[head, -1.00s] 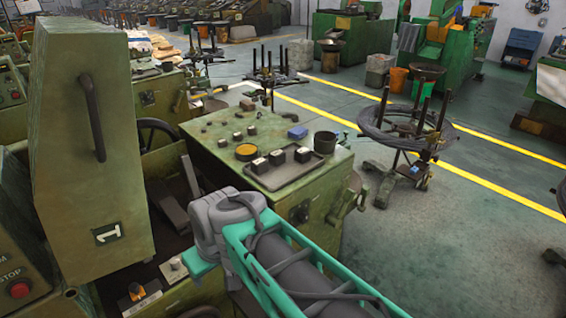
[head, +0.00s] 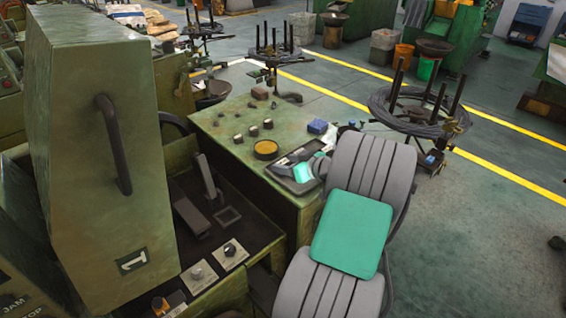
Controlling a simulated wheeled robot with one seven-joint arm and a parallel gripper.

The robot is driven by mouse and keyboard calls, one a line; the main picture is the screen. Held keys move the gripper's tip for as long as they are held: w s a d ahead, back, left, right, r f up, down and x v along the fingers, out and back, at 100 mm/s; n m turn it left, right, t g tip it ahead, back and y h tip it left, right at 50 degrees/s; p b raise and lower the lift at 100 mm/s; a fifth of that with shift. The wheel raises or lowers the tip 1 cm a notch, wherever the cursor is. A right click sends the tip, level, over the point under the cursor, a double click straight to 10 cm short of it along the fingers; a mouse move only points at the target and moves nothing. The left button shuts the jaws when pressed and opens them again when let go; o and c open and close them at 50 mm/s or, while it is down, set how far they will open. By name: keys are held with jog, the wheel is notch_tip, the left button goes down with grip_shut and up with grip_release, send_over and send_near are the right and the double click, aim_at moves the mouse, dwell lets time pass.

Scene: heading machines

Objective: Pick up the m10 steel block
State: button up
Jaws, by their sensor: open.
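A dark tray (head: 281,181) lies on the near right part of the green machine top. Small dark blocks with pale tops stand in it; one (head: 283,162) shows at its left side. I cannot read any marking, so I cannot tell which is the m10 steel block. My gripper (head: 304,172) is over the tray, close to the blocks, at the end of my grey and teal arm. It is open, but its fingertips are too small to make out. My gripper and arm hide the tray's right part and whatever lies there.
A round yellowish dish (head: 266,150), several small dark pieces and a blue item (head: 317,126) are on the machine top (head: 215,125). A tall green cover (head: 95,140) with a handle rises at left.

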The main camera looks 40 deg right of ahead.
jog(key=shift+x, duration=1.2)
jog(key=shift+c, duration=0.5)
grip_shut()
jog(key=shift+d+r, duration=0.1)
jog(key=shift+r, duration=0.1)
